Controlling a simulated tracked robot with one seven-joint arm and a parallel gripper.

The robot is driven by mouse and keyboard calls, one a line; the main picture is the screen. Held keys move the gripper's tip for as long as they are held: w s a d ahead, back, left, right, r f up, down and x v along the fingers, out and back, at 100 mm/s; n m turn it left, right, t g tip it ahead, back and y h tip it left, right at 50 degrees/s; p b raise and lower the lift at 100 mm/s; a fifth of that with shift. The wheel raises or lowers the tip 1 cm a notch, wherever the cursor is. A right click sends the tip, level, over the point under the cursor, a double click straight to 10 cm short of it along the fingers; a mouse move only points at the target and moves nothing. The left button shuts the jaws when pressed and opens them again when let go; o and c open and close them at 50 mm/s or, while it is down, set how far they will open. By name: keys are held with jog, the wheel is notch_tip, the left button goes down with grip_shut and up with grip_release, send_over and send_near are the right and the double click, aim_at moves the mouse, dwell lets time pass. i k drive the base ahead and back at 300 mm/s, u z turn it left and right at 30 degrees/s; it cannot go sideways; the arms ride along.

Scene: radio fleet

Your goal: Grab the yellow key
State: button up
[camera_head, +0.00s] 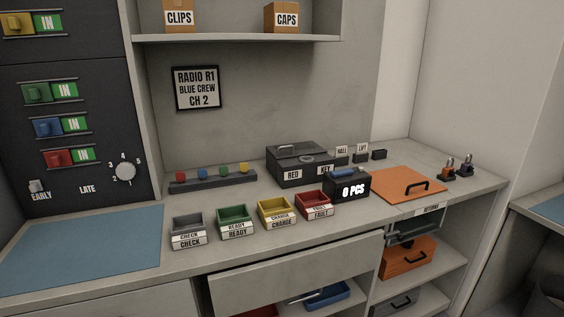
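A small yellow piece (244,168) stands at the right end of a dark low rack (213,183) on the counter. It looks like the yellow key, but it is too small to be sure of its shape. Green (224,170), blue (202,174) and red (180,177) pieces stand to its left in the same rack. A yellow block (18,23) also sits in a slot marked IN on the dark wall panel at the upper left. My gripper is not in view.
Small grey, green, yellow (277,213) and red labelled bins stand in front of the rack. A dark box (301,165) labelled RED KEY is to its right. A shelf (240,39) overhangs behind. A drawer (297,275) stands partly open below. The blue mat (80,250) is bare.

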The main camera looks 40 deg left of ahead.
aim_at(244, 167)
jog(key=z, duration=0.35)
jog(key=i, duration=0.25)
jog(key=u, duration=2.4)
jog(key=i, duration=0.95)
jog(key=z, duration=0.15)
jog(key=k, duration=0.85)
jog(key=u, duration=0.15)
jog(key=i, duration=0.35)
jog(key=z, duration=0.05)
